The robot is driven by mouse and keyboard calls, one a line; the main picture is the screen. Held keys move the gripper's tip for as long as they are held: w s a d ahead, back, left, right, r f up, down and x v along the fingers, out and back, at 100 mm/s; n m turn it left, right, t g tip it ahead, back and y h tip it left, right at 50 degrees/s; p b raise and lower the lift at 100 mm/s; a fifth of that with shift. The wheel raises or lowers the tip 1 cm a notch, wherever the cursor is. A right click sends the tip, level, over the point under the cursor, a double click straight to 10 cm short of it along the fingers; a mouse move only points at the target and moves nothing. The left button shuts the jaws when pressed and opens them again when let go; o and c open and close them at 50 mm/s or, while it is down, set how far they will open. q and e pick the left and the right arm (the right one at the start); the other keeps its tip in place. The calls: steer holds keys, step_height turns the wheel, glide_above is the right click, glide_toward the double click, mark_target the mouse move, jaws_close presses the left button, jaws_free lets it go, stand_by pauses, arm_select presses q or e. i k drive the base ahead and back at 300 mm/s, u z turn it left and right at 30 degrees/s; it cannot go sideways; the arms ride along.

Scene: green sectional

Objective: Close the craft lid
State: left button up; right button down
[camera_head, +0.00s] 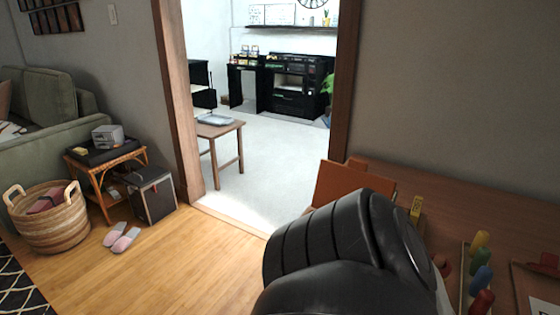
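An orange-brown panel (345,182), which looks like the craft lid, stands raised and tilted near the left end of the wooden table. One of my black arm links fills the lower middle-right of the head view. It hides the panel's lower part and whatever is beneath it, so I cannot see the hinge or box. Neither of my grippers shows, and I cannot tell whether one touches the panel.
Colored pegs (480,262) stand on the wooden table (480,205) at right. A doorway opens ahead. At left are a woven basket (52,222), a dark box (153,197), a side table (105,172) and slippers (121,237). The wooden floor (190,260) between is clear.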

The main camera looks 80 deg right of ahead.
mark_target(335, 181)
steer(key=u, duration=0.05)
steer(key=k, duration=0.9)
steer(key=z, duration=0.4)
